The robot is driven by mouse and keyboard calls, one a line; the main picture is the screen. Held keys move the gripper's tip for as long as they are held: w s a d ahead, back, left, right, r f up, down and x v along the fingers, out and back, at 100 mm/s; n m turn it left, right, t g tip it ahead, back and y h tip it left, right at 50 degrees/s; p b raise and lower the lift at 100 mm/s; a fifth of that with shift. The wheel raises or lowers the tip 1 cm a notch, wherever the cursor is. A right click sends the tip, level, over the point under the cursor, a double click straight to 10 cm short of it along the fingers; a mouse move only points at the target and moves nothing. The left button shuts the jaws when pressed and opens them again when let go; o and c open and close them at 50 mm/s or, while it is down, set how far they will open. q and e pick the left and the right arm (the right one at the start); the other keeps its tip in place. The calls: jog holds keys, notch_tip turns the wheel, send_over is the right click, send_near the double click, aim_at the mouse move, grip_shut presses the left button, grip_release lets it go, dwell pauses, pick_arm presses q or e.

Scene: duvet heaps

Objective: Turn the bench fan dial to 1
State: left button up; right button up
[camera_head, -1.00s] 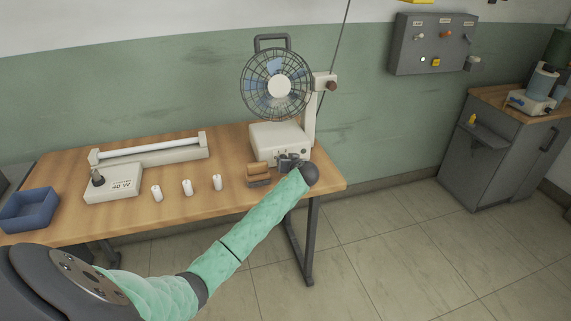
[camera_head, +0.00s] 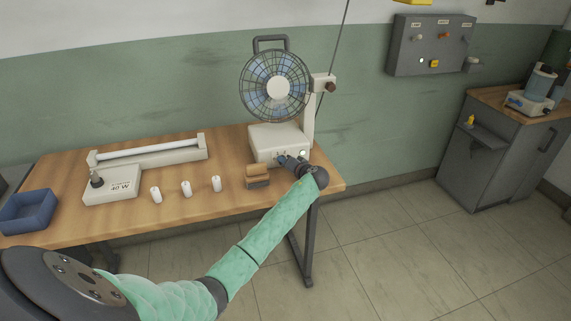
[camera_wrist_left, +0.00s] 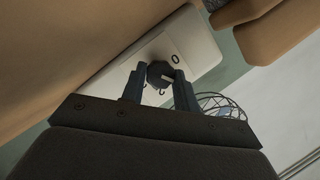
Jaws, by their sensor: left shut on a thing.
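The bench fan (camera_head: 278,86) stands on the wooden table near its right end, with a white base (camera_head: 270,137). My left gripper (camera_head: 283,158) is at the front of that base. In the left wrist view, my left gripper (camera_wrist_left: 160,82) is shut on the dark dial (camera_wrist_left: 160,72), one finger on each side. A light pointer line shows on the dial. A "0" is printed on the white panel (camera_wrist_left: 190,48) beside it; the other markings are partly hidden by the fingers. My right gripper is in neither view.
A brown wooden block (camera_head: 257,177) lies just left of my left gripper. Several small white cylinders, a tube lamp (camera_head: 150,150) and a blue tray (camera_head: 28,211) stand further left on the table (camera_head: 225,203). A grey switch box (camera_head: 432,45) hangs on the wall.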

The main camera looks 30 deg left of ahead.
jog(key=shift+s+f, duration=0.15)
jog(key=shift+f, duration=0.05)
pick_arm(q)
jog(key=o, duration=1)
jog(key=shift+c, duration=0.2)
jog(key=shift+d, duration=0.1)
jog(key=shift+s+d, duration=0.15)
jog(key=shift+d, duration=0.15)
jog(key=b+v, duration=0.2)
jog(key=v, duration=0.4)
jog(key=shift+d, duration=0.1)
jog(key=shift+s+d+r, duration=0.2)
jog(key=shift+d, duration=0.15)
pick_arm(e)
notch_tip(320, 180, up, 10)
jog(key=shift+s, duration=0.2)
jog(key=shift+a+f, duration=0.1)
